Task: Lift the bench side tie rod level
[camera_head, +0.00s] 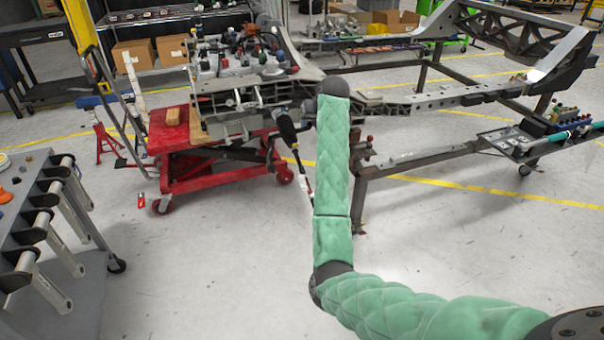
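A rod with a black ribbed boot (287,127) hangs from the near side of the red cart's assembly. It looks like the bench side tie rod. Its thin shaft (299,168) slopes down and right, so the rod is tilted, not level. Its lower end, with red and white parts, meets the edge of my green-sleeved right arm in the picture. My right arm reaches up to a dark wrist joint near the cart. My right gripper is mostly hidden behind this arm; its fingers and any contact with the rod cannot be made out. My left gripper is out of view.
The red cart (205,170) carries a metal assembly (245,95). A long chassis frame (425,100) stands behind and right of my arm. A grey rack (45,220) with rollers stands at left. The floor between rack and arm is clear.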

